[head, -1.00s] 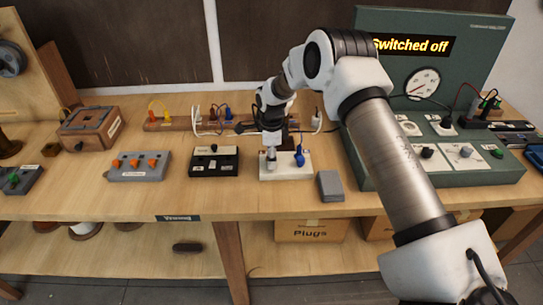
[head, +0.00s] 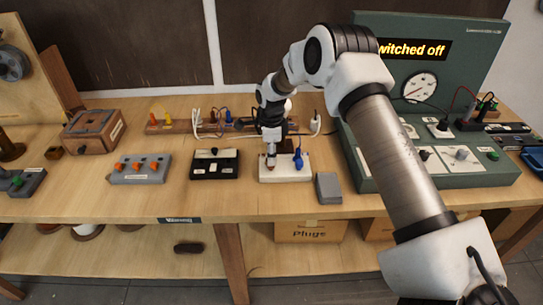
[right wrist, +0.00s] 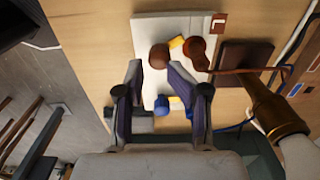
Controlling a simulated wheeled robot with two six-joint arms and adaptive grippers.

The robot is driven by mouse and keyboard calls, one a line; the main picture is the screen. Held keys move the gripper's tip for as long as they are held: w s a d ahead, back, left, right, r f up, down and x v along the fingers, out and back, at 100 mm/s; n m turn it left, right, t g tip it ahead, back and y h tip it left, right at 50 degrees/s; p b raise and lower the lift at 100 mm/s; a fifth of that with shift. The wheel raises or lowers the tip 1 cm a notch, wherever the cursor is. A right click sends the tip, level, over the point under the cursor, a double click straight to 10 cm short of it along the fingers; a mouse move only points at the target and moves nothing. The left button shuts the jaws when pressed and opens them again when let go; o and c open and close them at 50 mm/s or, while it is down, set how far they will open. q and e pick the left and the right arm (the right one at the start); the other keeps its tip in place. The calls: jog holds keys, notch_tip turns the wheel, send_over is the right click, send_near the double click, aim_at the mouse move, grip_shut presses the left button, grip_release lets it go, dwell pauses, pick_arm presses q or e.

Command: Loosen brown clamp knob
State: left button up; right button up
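A white terminal block (head: 300,174) stands near the table's front edge, under my right gripper (head: 271,155). In the right wrist view the block (right wrist: 147,30) carries a round brown knob (right wrist: 158,56) and a blue knob (right wrist: 162,104). The brown knob lies between and just beyond the tips of my right gripper (right wrist: 155,72). The fingers are apart, with a gap around the knob; I cannot tell whether either touches it. A second brown piece (right wrist: 195,48) with a brown lead sits beside the knob. The blue knob (head: 298,157) also shows in the head view. My left gripper is out of view.
A grey block (head: 328,187) lies close to the right of the terminal block. A black switch box (head: 214,172) and a grey box with orange knobs (head: 138,178) stand to the left. The green test panel (head: 450,180) reads "switched off". Cables run behind the block.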

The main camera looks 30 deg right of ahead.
jog(key=shift+r+p, duration=2.4)
jog(key=shift+r, duration=0.9)
jog(key=shift+p, duration=0.35)
jog(key=shift+r, duration=0.1)
notch_tip(320, 180, up, 12)
